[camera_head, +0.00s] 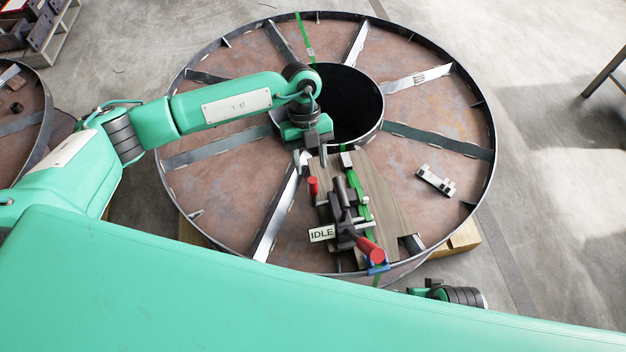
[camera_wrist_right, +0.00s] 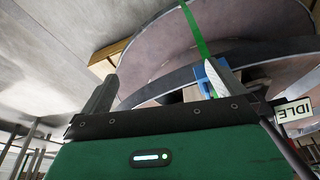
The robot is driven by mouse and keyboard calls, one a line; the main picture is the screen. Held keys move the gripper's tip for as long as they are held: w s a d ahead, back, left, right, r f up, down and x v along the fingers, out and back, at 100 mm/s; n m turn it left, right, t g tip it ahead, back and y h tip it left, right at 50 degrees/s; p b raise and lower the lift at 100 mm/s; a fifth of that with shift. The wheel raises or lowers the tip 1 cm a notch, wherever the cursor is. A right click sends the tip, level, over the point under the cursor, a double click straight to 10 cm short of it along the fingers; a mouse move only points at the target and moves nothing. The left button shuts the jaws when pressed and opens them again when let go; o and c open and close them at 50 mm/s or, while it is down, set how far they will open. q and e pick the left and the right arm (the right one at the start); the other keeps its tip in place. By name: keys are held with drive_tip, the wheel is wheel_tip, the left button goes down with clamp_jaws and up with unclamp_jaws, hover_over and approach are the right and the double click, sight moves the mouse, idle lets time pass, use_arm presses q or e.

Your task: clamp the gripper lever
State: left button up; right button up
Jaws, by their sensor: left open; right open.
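A strapping tool (camera_head: 343,215) with dark metal parts sits on a wooden board (camera_head: 385,190) on the reel, along a green strap (camera_head: 354,180). It has a short upright red-tipped lever (camera_head: 313,186) and a longer red handle (camera_head: 368,247) pointing to the lower right; I cannot tell which is the gripper lever. My left gripper (camera_head: 311,157) is open and empty, above the board's far end, near the short red lever but apart from it. My right gripper (camera_wrist_right: 163,82) is open at the reel's near rim, nothing visibly held; the head view mostly hides it behind my body.
The large steel reel (camera_head: 420,115) has radial spokes and a dark central hole (camera_head: 350,103). A small metal bracket (camera_head: 436,180) lies on it at right. A blue part (camera_head: 377,265) is under the red handle. An IDLE sign (camera_head: 321,233) stands beside the tool. Wooden blocks (camera_head: 460,238) support the reel.

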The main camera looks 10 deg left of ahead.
sight(313, 182)
use_arm(q)
drive_tip(key=x, duration=0.6)
drive_tip(key=shift+s+d+f, duration=0.1)
drive_tip(key=shift+s+f, duration=0.05)
drive_tip(key=shift+f, duration=0.1)
clamp_jaws()
